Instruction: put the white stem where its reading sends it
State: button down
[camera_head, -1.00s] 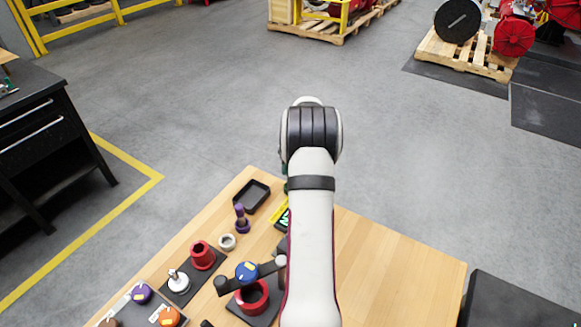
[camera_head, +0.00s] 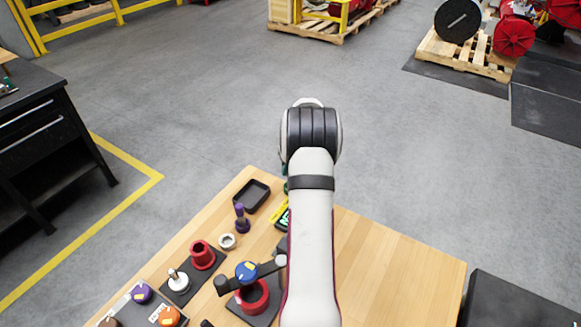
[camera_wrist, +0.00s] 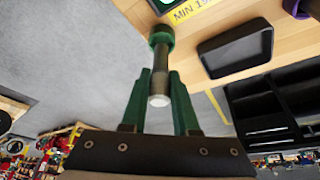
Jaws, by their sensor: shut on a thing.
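My gripper (camera_wrist: 160,98), with green fingers, is shut on a dark grey stem (camera_wrist: 161,62) in the wrist view. This stem has a green collar (camera_wrist: 161,38) at its far end and a pale round near end. In the head view my arm hides the gripper and most of the held stem. A white piece with a metal pin (camera_head: 178,281), which looks like a white stem, stands on a dark pad at the left of the table. A reader with a green-lit display (camera_head: 284,219) is partly hidden by my arm. Its yellow label (camera_wrist: 190,11) shows part of "MIN 19".
A black tray (camera_head: 252,195) lies at the table's far corner. Near it stand a purple stem (camera_head: 241,218), a white ring (camera_head: 227,241) and a red sleeve (camera_head: 202,254). A blue-capped handle (camera_head: 246,270) sits over a red housing (camera_head: 252,297). The table's right side is clear.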

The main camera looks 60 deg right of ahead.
jog(key=shift+f, duration=1.05)
jog(key=c, duration=0.6)
grip_release()
jog(key=v, duration=1.5)
jog(key=shift+s+r, duration=0.2)
jog(key=shift+r, duration=0.15)
jog(key=shift+a, duration=0.1)
